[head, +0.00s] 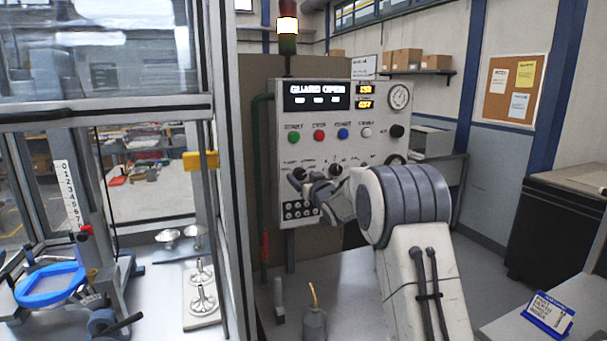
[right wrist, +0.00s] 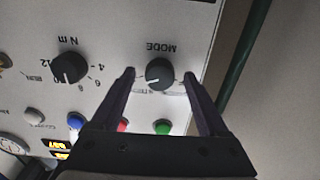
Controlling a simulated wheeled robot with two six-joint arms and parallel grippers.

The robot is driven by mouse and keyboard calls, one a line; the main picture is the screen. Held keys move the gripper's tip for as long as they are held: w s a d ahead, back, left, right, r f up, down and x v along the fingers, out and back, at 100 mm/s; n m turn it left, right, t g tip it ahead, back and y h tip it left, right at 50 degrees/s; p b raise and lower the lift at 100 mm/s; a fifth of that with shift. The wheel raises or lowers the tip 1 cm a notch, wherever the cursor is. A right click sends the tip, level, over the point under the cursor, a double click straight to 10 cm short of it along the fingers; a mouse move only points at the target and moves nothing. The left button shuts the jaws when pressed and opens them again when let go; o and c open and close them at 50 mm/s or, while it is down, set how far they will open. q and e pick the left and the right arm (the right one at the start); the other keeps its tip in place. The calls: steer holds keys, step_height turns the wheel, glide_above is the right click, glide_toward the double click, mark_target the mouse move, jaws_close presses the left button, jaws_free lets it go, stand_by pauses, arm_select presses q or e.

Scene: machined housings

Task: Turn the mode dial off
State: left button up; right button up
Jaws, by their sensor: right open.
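The mode dial (right wrist: 159,72) is a round dark knob on the white control panel, under the printed word MODE, which appears upside down in the right wrist view. My right gripper (right wrist: 160,75) is open, with one fingertip on each side of the dial and a visible gap on both sides. In the head view my right gripper (head: 308,187) is at the panel's lower left and partly covers the dial. I cannot read the dial's pointer or small markings clearly. My left gripper is not in view.
A second black dial (right wrist: 68,68), marked N m, is beside the mode dial. A green button (right wrist: 162,127) and other coloured buttons form a row nearby. A framed guard enclosure with a blue ring (head: 50,297) stands left of the panel.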

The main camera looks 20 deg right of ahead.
steer(key=shift+w, duration=0.15)
jaws_close()
